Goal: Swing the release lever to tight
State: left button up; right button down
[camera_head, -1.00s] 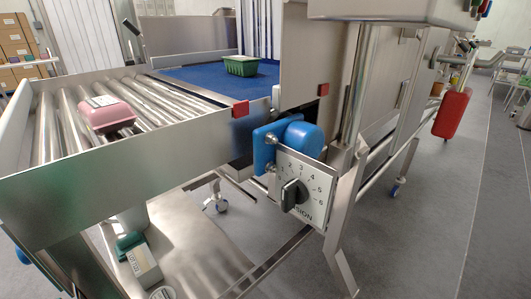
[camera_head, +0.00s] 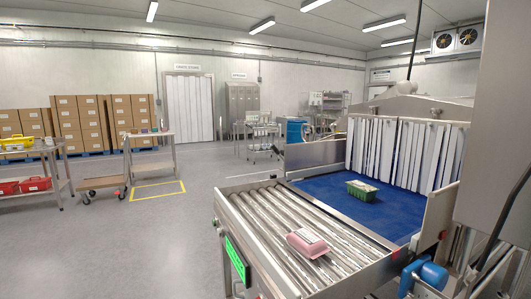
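Neither of my grippers is in view. The roller conveyor (camera_head: 265,222) stands at the lower right. A small dark handle (camera_head: 219,229) shows at its left end. It may be the release lever, but it is too small to tell its setting. No tight marking can be read. A blue motor (camera_head: 432,274) sits under the right side of the conveyor, partly cut off by the bottom edge. The dial plate beside it is not clearly visible.
A pink tray (camera_head: 307,243) lies on the rollers. A green tray (camera_head: 361,189) sits on the blue belt (camera_head: 385,214) before the strip curtain (camera_head: 405,152). Carts, tables and stacked boxes (camera_head: 80,128) stand at left. The grey floor (camera_head: 150,240) left of the conveyor is clear.

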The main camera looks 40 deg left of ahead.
aim_at(272, 146)
jog(key=j+z, duration=0.1)
jog(key=j, duration=0.4)
jog(key=k+j+z, duration=0.1)
jog(key=j, duration=0.4)
jog(key=k+j+z, duration=0.1)
jog(key=j, duration=0.4)
jog(key=k+j+z, duration=0.15)
jog(key=j, duration=0.35)
